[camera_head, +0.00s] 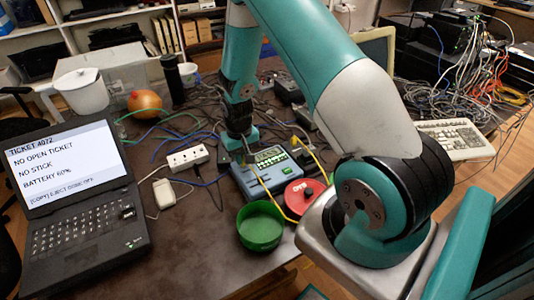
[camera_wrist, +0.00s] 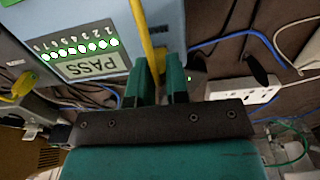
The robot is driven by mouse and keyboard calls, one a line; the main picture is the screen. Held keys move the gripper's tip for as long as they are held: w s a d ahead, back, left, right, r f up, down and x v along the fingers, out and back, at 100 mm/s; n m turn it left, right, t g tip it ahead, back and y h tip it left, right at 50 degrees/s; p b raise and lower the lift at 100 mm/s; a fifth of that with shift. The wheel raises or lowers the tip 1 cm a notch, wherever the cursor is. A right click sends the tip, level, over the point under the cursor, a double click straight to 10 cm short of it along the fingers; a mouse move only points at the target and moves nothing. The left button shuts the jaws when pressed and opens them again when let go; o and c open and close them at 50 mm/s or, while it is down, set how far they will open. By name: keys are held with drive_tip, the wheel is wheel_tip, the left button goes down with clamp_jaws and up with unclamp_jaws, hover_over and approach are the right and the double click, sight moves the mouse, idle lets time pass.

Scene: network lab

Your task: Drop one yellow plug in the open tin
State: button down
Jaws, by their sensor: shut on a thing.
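My gripper (camera_head: 238,147) is at the back left edge of the blue-grey cable tester (camera_head: 286,180). In the wrist view its green fingers (camera_wrist: 159,72) are shut on a yellow plug (camera_wrist: 160,60), mostly hidden between them, with a yellow cable (camera_wrist: 145,32) running up from it over the tester. The tester shows PASS and a row of lit lamps. Another yellow plug (camera_wrist: 22,85) is at the tester's other side; it also shows in the head view (camera_head: 295,141). The green round tin (camera_head: 261,243) stands open in front of the tester, apart from my gripper.
A white power strip (camera_head: 187,158), white adapter (camera_head: 164,193) and laptop (camera_head: 80,200) are on the left. Loose cables crowd the back. The table's front edge is close to the tin.

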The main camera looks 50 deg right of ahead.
drive_tip(key=shift+r+p, duration=1.35)
drive_tip(key=shift+r, duration=0.55)
